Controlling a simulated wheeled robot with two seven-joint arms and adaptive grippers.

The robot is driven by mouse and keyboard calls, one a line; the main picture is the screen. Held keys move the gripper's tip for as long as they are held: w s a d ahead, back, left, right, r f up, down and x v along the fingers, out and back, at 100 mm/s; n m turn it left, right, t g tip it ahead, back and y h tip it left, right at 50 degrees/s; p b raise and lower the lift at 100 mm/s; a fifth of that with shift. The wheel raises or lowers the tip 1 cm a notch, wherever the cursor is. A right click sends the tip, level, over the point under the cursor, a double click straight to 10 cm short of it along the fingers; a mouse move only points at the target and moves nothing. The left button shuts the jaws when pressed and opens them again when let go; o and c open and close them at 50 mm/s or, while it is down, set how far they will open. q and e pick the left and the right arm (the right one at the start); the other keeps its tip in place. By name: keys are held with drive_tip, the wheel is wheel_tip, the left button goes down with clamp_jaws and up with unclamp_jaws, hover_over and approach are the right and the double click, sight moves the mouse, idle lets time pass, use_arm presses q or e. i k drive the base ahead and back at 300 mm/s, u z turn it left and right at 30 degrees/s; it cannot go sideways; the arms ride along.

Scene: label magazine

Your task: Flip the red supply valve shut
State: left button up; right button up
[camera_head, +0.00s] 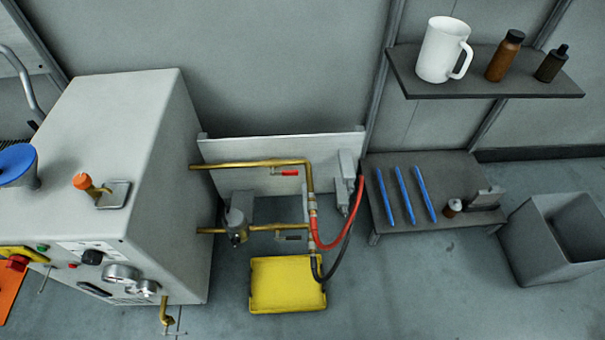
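The red valve handle (289,173) is on the upper brass pipe (250,164), which runs from the white machine to the right. The handle is small and lies roughly parallel to the pipe, just below it. A lower brass pipe (270,228) carries a second, grey handle (289,238). A red hose (335,244) and a dark hose (340,258) curve from the pipe fittings up to a grey box on the backing panel. Neither of my grippers shows in the head view.
The white machine (130,130) with knobs and gauges fills the left. A yellow box (287,284) sits on the floor below the pipes. A low table (430,170) with blue sticks, a shelf (490,85) and a grey bin (545,250) stand right. Floor at lower middle is clear.

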sight(285, 173)
drive_tip(key=k, duration=0.65)
drive_tip(key=u, duration=0.55)
drive_tip(key=i, duration=0.45)
drive_tip(key=u, duration=0.8)
drive_tip(key=i, duration=0.75)
drive_tip(key=z, duration=0.5)
drive_tip(key=i, duration=0.75)
drive_tip(key=z, duration=0.75)
